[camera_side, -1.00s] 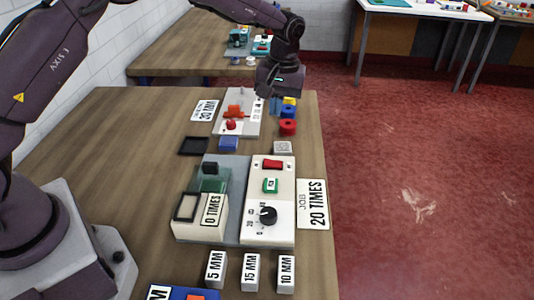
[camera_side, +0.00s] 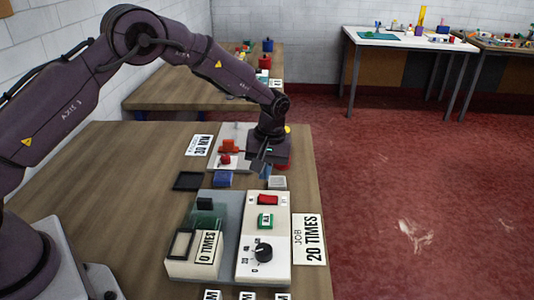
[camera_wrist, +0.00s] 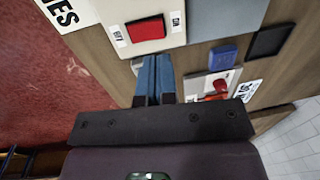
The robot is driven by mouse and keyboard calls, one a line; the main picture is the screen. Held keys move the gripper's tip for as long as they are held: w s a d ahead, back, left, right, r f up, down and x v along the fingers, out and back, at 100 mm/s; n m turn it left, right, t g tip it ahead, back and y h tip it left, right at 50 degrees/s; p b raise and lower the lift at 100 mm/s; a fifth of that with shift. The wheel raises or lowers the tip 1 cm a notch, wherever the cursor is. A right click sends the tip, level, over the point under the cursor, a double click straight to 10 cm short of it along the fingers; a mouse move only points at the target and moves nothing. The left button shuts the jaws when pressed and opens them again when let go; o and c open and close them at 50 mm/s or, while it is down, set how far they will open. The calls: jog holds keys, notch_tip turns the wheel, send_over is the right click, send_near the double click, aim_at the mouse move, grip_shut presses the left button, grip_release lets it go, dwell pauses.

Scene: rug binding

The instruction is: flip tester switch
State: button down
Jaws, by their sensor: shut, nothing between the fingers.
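The tester (camera_side: 250,268) has a white panel with a red rocker switch (camera_side: 267,199), a green piece under it and a black dial (camera_side: 263,252). In the wrist view the red switch (camera_wrist: 146,30) lies between OFF and ON labels, at the top. My gripper (camera_side: 262,168) is beyond the switch end of the panel, apart from the switch. In the wrist view its blue fingers (camera_wrist: 153,72) are together and empty, pointing toward the panel edge just below the switch. Which side of the switch is pressed, I cannot tell.
A counter box (camera_side: 190,268) reads 0 TIMES; a card (camera_side: 309,240) reads JOB 20 TIMES. Beyond the tester are a blue block (camera_side: 223,179), a black tray (camera_side: 189,181), a grey-white block (camera_side: 277,183) and another device with red parts (camera_side: 228,147). The table's left part is bare.

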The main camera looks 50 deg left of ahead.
aim_at(266, 198)
jog(key=f, duration=0.6)
jog(key=shift+s+a, duration=0.25)
jog(key=shift+s+a+f, duration=0.1)
jog(key=shift+f, duration=0.25)
jog(key=shift+w+d+r, duration=0.35)
jog(key=shift+w+d, duration=0.2)
jog(key=shift+r, duration=0.15)
notch_tip(266, 198, up, 14)
jog(key=s+a, duration=0.1)
dwell(0.3)
jog(key=shift+s+a, duration=0.1)
